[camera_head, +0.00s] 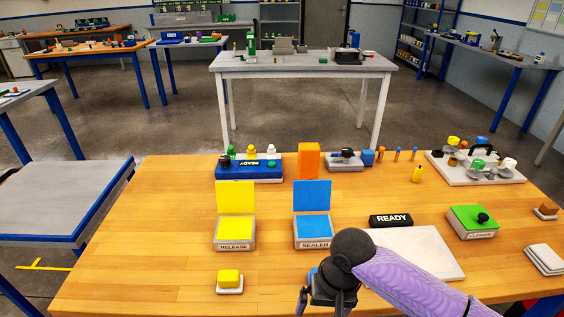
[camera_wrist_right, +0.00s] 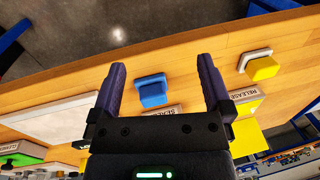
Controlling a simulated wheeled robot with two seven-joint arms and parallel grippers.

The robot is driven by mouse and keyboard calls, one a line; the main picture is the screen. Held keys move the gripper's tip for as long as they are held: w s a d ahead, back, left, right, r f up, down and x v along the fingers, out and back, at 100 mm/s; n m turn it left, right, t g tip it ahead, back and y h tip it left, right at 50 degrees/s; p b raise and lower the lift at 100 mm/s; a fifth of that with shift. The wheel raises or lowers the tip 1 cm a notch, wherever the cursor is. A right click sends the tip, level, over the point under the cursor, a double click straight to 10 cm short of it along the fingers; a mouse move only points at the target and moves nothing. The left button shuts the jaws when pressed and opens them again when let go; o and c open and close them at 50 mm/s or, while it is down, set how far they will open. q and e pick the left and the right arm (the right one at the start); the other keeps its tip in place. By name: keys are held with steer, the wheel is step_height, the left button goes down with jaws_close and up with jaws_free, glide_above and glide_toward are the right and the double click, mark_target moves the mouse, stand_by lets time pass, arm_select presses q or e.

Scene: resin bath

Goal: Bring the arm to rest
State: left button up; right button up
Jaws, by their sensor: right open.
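My right arm comes in from the lower right of the head view. Its gripper (camera_head: 327,302) points down over the front of the wooden table. In the right wrist view the gripper (camera_wrist_right: 161,65) has its two fingers wide apart, with nothing held between them. A blue block (camera_wrist_right: 152,92) shows between the fingers in that view, resting on the table below. In the head view the gripper mostly hides this block. My left gripper is not in view.
The SEALER box (camera_head: 314,244) with its raised blue lid and the RELEASE box (camera_head: 234,247) stand behind the gripper. A yellow block (camera_head: 229,276) sits to the left. A white board (camera_head: 430,262), a READY sign (camera_head: 391,220) and a green-topped box (camera_head: 459,231) are to the right. The table's left front is clear.

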steer(key=s+d+f+t+b, duration=0.1)
steer(key=s+d+f, duration=0.1)
steer(key=f, duration=0.6)
steer(key=s+d+f+t, duration=0.1)
steer(key=s+d+f, duration=0.1)
steer(key=f, duration=0.5)
steer(key=s+d+f+b, duration=0.1)
steer(key=s+d+f, duration=0.15)
steer(key=f, duration=0.55)
steer(key=s+d+f+n, duration=0.1)
steer(key=s+f, duration=0.2)
steer(key=s, duration=0.6)
steer(key=s+d+f+n+h+b, duration=0.1)
steer(key=s+f, duration=0.3)
steer(key=s, duration=0.5)
steer(key=s+d+f+g+h, duration=0.1)
steer(key=s+d+f, duration=0.1)
steer(key=s, duration=0.7)
steer(key=shift+f+n, duration=0.4)
steer(key=shift+f, duration=0.45)
steer(key=shift+d, duration=0.1)
